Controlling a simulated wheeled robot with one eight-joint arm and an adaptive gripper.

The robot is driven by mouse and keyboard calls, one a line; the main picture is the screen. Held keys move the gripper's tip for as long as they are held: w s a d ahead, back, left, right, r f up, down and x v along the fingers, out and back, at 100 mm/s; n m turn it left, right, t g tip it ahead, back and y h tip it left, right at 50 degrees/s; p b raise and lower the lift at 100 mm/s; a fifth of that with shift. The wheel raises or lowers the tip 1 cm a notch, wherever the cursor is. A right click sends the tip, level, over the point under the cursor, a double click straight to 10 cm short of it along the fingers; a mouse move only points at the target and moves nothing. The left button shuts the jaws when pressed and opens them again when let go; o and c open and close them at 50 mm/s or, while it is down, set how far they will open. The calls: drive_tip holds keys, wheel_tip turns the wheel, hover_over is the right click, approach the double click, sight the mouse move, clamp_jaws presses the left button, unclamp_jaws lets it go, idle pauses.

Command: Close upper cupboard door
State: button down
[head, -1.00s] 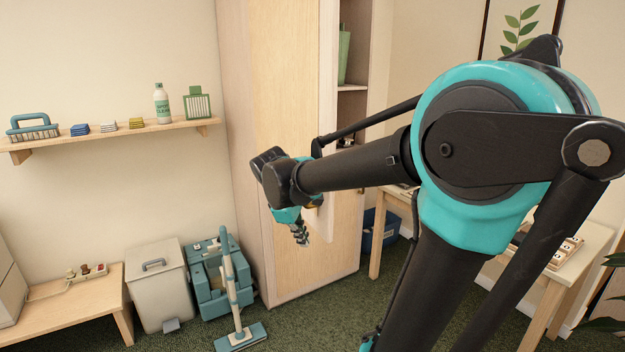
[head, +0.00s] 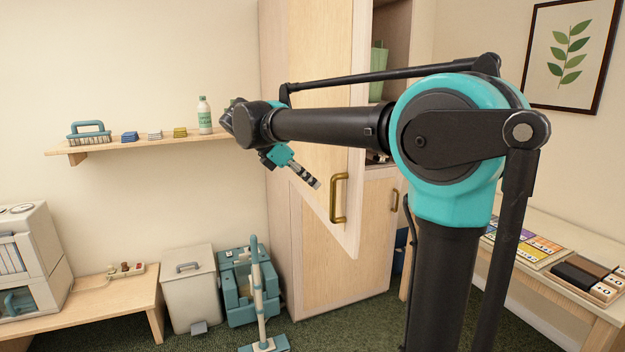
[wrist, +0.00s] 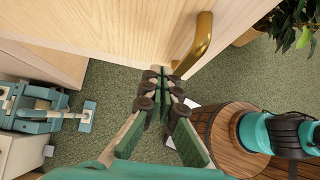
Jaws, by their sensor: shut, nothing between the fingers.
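The tall light-wood cupboard's upper door (head: 315,75) stands partly open, swung out from its left side. Its outer face carries a brass handle (head: 338,200) near the free edge. The cupboard interior (head: 391,50) shows right of that edge. My gripper (head: 316,184) is shut and empty in front of the outer face, left of the handle, with its fingers slanting down to the right. In the wrist view, the fingertips (wrist: 165,75) are together near the door's lower edge (wrist: 150,55), with the handle (wrist: 201,40) to the upper right. I cannot tell whether they touch the door.
The lower cupboard door (head: 345,250) looks shut. A side table (head: 560,290) is right. A round wooden surface (wrist: 240,165) lies below in the wrist view.

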sight(341, 192)
drive_tip(key=x, duration=0.7)
drive_tip(key=shift+w+d+r, duration=0.1)
drive_tip(key=shift+w+d, duration=0.05)
drive_tip(key=shift+d, duration=0.4)
drive_tip(key=shift+w+d+r, duration=0.1)
drive_tip(key=shift+w+d, duration=0.1)
drive_tip(key=shift+d, duration=0.4)
drive_tip(key=shift+w+d, duration=0.2)
drive_tip(key=shift+d, duration=0.55)
